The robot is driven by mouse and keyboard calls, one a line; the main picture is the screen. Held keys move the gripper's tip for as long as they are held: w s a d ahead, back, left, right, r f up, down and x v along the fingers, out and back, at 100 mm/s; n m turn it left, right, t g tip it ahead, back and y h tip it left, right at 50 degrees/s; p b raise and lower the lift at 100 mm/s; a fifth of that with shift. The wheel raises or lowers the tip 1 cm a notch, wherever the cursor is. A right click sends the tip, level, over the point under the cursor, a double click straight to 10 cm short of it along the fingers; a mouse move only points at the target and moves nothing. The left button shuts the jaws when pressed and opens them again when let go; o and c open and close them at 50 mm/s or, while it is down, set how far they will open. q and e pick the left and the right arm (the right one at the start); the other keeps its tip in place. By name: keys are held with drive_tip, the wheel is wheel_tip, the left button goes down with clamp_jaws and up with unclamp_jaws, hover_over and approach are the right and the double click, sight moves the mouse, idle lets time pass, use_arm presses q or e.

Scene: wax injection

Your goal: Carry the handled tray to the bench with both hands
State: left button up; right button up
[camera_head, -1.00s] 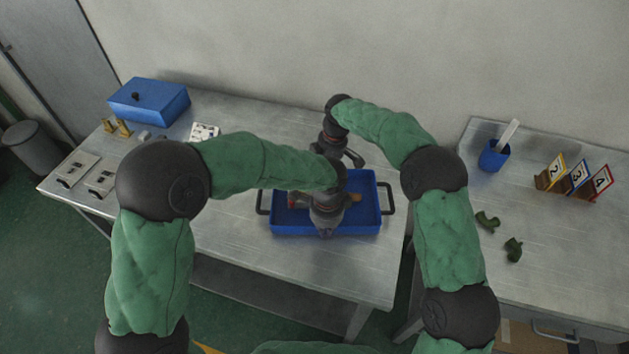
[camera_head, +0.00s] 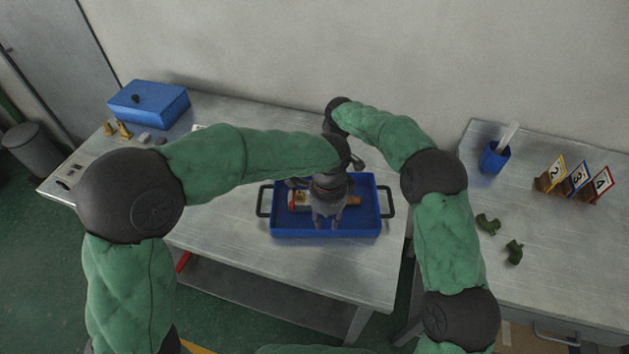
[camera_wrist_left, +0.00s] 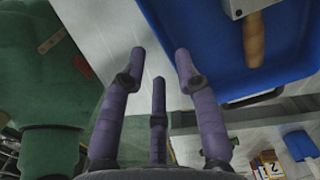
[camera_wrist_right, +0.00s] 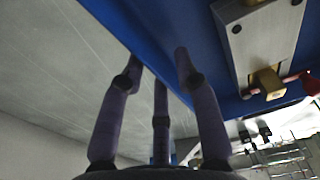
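The handled tray (camera_head: 290,233) is a blue tray on the left metal table, with a dark handle at each short end. In it lie a metal piece with red on it (camera_head: 298,200) and a wooden handle (camera_head: 353,199). My left gripper (camera_head: 327,217) is above the tray's middle in the head view, fingers spread and empty. In the left wrist view the tray (camera_wrist_left: 205,45) is beside the fingers (camera_wrist_left: 160,70). My right gripper (camera_wrist_right: 160,70) is open and empty; the tray wall (camera_wrist_right: 165,25) is close to its fingers, contact unclear. The head view mostly hides this gripper.
A lidded blue box (camera_head: 150,103) stands at the table's back left, near small brass pieces (camera_head: 123,130). Across a gap, the right bench (camera_head: 560,265) holds a blue cup (camera_head: 494,157), numbered cards (camera_head: 577,178) and green pieces (camera_head: 487,223). Its front area is clear.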

drive_tip(key=shift+r, duration=0.1)
use_arm(q)
wheel_tip(320, 180, up, 5)
drive_tip(key=shift+f, duration=0.1)
use_arm(e)
wheel_tip(320, 180, up, 12)
drive_tip(key=d, duration=0.1)
drive_tip(key=shift+d, duration=0.4)
idle(0.4)
